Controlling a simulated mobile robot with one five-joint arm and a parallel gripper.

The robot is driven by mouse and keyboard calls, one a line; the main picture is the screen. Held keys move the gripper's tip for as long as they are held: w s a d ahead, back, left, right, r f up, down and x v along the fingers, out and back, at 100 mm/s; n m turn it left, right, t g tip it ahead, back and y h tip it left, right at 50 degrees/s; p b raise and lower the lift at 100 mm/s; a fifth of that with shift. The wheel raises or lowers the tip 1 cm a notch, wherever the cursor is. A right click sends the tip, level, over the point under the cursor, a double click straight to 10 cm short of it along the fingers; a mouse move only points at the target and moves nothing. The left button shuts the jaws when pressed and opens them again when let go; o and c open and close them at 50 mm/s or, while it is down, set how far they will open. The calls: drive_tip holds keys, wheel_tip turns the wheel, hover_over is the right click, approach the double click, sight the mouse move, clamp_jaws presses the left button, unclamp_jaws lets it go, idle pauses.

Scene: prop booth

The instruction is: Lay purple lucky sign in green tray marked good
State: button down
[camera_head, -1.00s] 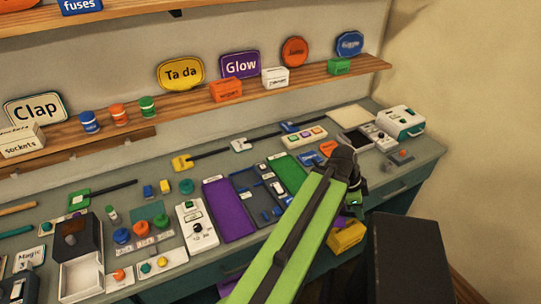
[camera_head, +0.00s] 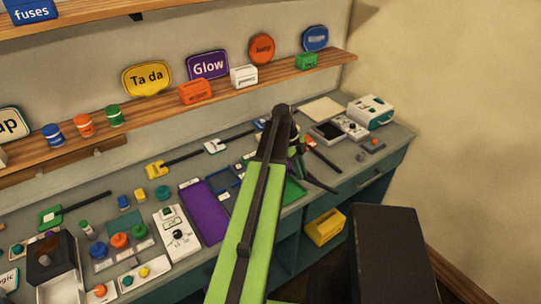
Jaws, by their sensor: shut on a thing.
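My gripper (camera_head: 298,150) is past the end of my green arm, above the back right part of the bench. It is partly hidden by the arm and looks shut on a dark stick (camera_head: 321,183), which slants down to the right. The sign face on this stick is hidden, so I cannot see purple or read "lucky". The green tray (camera_head: 293,191) lies flat below and just left of the stick, partly covered by my arm; its label is not readable. A purple tray (camera_head: 203,212) lies to its left, with a blue tray partly seen between them.
An orange sign with a dark handle (camera_head: 327,158) lies right of my gripper. White devices (camera_head: 371,111) stand at the bench's right end. Yellow (camera_head: 156,169) and white (camera_head: 215,146) signs lie behind. A shelf (camera_head: 150,110) runs along the wall. A yellow box (camera_head: 326,227) sits below the bench top.

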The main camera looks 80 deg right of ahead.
drive_tip(key=w+d+m, duration=0.2)
drive_tip(key=w+d, duration=0.1)
drive_tip(key=w, duration=0.3)
drive_tip(key=w+d+m+t+y, duration=0.1)
drive_tip(key=w+d+m, duration=0.1)
drive_tip(key=w+d, duration=0.2)
drive_tip(key=shift+w, duration=1.2)
drive_tip(key=shift+d+f+b, duration=0.1)
drive_tip(key=shift+f+b, duration=1.55)
drive_tip(key=shift+b, duration=0.05)
drive_tip(key=shift+f+b, duration=0.3)
drive_tip(key=shift+f, duration=0.05)
drive_tip(key=shift+f+b, duration=0.8)
drive_tip(key=shift+b, duration=0.05)
drive_tip(key=shift+f+b, duration=1)
